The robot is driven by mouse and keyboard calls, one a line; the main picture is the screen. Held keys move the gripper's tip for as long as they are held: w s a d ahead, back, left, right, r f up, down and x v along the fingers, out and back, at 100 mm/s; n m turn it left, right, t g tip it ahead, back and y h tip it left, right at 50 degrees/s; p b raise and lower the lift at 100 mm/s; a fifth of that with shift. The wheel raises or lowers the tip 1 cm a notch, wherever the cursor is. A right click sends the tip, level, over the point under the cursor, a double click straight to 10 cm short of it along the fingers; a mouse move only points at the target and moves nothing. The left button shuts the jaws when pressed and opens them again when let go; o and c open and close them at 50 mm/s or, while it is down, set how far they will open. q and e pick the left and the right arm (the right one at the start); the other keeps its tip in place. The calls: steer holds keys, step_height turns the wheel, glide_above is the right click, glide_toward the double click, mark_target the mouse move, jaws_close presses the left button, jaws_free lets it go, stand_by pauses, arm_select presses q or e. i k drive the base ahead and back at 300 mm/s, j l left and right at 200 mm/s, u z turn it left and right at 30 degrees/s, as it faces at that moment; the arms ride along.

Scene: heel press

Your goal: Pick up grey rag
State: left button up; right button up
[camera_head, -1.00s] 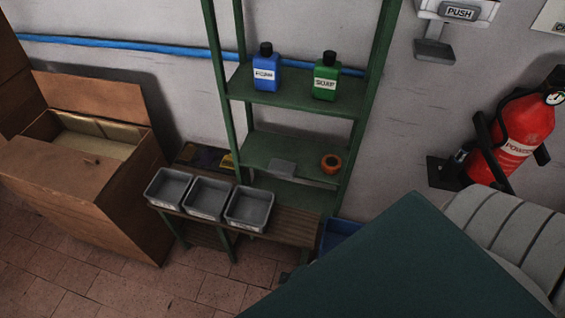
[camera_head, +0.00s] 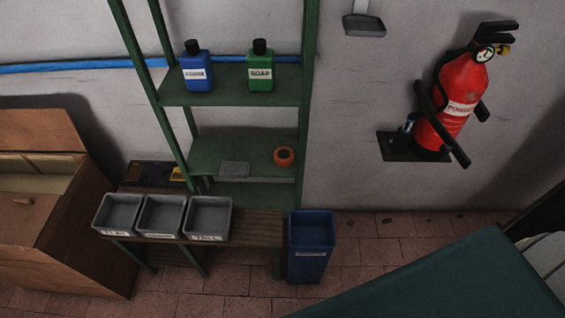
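A flat grey piece (camera_head: 234,169) lies on the lower shelf of the green rack, left of an orange roll. It may be the grey rag, but it is too small to be sure it is cloth. Nothing touches it from above. Neither of my grippers shows in the head view.
The green rack (camera_head: 205,95) holds a blue bottle (camera_head: 197,72), a green soap bottle (camera_head: 261,73) and the orange roll (camera_head: 284,156). Grey bins (camera_head: 209,220), a blue bin (camera_head: 311,250) and a wooden crate (camera_head: 62,225) stand below. A dark green surface (camera_head: 450,280) fills the lower right.

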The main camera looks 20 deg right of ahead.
mark_target(231, 170)
steer(key=i+j+z, duration=0.2)
steer(key=z, duration=0.2)
steer(key=i+j+z, duration=0.1)
steer(key=j+z, duration=0.3)
steer(key=i+j+z, duration=0.1)
steer(key=j+z, duration=0.3)
steer(key=j, duration=0.1)
